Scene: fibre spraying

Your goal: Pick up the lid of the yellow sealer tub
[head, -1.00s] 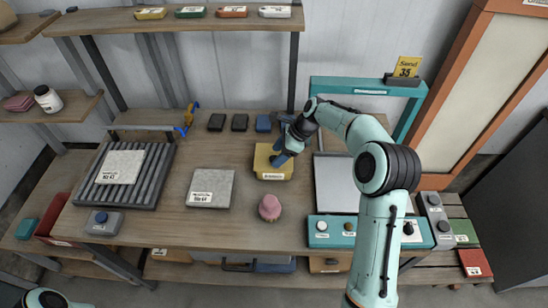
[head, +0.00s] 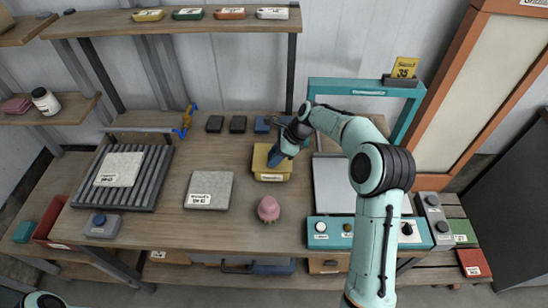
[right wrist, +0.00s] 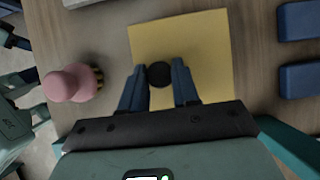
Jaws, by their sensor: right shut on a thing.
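The yellow sealer tub (head: 270,178) stands on the workbench, right of the middle, with a label on its front. Its square yellow lid (right wrist: 205,45) fills the middle of the right wrist view and has a round black knob (right wrist: 160,75) at its centre. My right gripper (head: 276,157) is over the tub, and its blue fingers (right wrist: 160,88) are shut on the knob, one on each side. The arm and fingers hide part of the lid in the head view. I cannot tell whether the lid is resting on the tub or slightly raised. My left gripper is out of view.
A pink round-topped object (head: 268,209) stands in front of the tub. A grey slab (head: 209,190) lies to the left, and a teal control panel (head: 365,232) is at the right. Dark blocks (head: 238,124) line the back. Bare bench separates the slab and tub.

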